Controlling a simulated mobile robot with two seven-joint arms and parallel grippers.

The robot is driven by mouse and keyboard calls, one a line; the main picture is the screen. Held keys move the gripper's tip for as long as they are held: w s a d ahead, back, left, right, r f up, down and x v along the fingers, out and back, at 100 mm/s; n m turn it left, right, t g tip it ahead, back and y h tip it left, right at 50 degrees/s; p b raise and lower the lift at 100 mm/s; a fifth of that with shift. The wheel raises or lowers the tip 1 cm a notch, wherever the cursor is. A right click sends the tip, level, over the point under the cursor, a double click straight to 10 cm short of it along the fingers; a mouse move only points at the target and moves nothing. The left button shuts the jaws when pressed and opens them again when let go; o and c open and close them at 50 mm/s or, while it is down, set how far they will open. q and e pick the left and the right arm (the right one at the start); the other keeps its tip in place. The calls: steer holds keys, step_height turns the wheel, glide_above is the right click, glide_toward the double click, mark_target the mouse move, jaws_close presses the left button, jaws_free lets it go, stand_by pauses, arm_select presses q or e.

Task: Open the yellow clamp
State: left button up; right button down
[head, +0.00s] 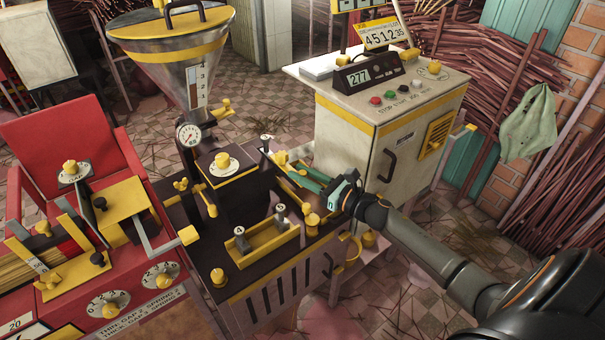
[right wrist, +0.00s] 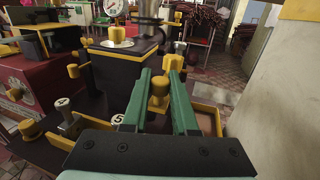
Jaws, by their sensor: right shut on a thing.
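The yellow clamp shows in the right wrist view as a yellow knob-topped piece (right wrist: 158,88) between my green fingers. It sits on the dark extruder body (head: 225,240), near its right end. My right gripper (head: 296,174) reaches in from the right, and its two green fingers point left over the extruder. In the right wrist view my right gripper (right wrist: 161,80) is closed on the clamp piece, with a finger on either side. In the head view the fingers largely hide the held part. My left gripper is not in view.
A yellow tray (head: 262,243) with numbered weights is in front of my fingers. A steel hopper (head: 178,62) and gauge (head: 189,134) stand behind left. A control cabinet (head: 388,130) stands close behind my right gripper. A red machine (head: 85,230) is at left.

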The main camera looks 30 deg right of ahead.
stand_by(0.8)
steer(key=shift+s+f+b, duration=0.1)
steer(key=shift+s+b, duration=0.25)
steer(key=shift+s, duration=0.15)
steer(key=shift+d, duration=0.1)
steer(key=c, duration=0.7)
jaws_free()
steer(key=b+v, duration=0.1)
steer(key=v, duration=1.1)
steer(key=shift+s+b, duration=0.25)
steer(key=shift+b, duration=0.1)
